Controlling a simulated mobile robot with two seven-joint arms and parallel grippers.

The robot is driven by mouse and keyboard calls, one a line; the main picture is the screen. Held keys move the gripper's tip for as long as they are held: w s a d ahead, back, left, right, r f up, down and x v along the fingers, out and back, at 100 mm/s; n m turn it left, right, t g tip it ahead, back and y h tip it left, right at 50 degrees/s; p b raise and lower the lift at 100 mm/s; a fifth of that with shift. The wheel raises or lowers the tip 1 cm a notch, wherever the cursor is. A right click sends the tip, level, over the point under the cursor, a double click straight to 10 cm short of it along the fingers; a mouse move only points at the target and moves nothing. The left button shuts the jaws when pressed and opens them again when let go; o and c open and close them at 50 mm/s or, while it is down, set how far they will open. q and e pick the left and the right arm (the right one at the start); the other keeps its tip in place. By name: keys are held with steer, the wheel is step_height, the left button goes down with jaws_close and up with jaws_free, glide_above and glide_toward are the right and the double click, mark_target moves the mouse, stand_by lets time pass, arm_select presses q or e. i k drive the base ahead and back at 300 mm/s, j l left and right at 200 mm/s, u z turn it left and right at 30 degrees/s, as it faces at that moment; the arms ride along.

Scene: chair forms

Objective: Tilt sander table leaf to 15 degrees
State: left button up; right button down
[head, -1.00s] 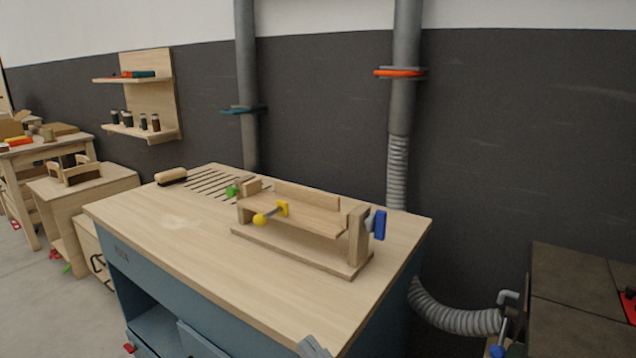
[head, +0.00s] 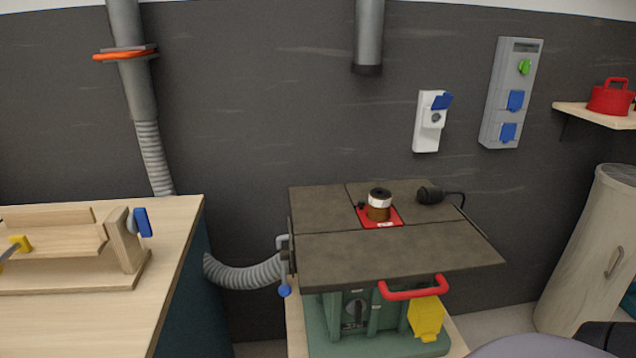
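The sander (head: 365,325) is a green machine with a dark brown table top. Its wide front table leaf (head: 390,252) runs along a seam with the rear panels and looks about level with them. A red insert with a brown sanding spindle (head: 379,205) sits in the middle. A red bar handle (head: 414,293) is below the front edge. A lever with a blue knob (head: 285,290) is at the left side, beside a grey metal fitting. No tilt scale is readable. Neither gripper shows; part of my arm seems to show at the bottom right.
A wooden workbench (head: 120,320) with a wooden jig (head: 70,262) stands at the left. A grey hose (head: 245,273) crosses the gap to the sander. A black corded object (head: 430,195) lies on the sander top.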

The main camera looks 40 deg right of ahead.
mark_target(380, 257)
steer(key=z, duration=1.8)
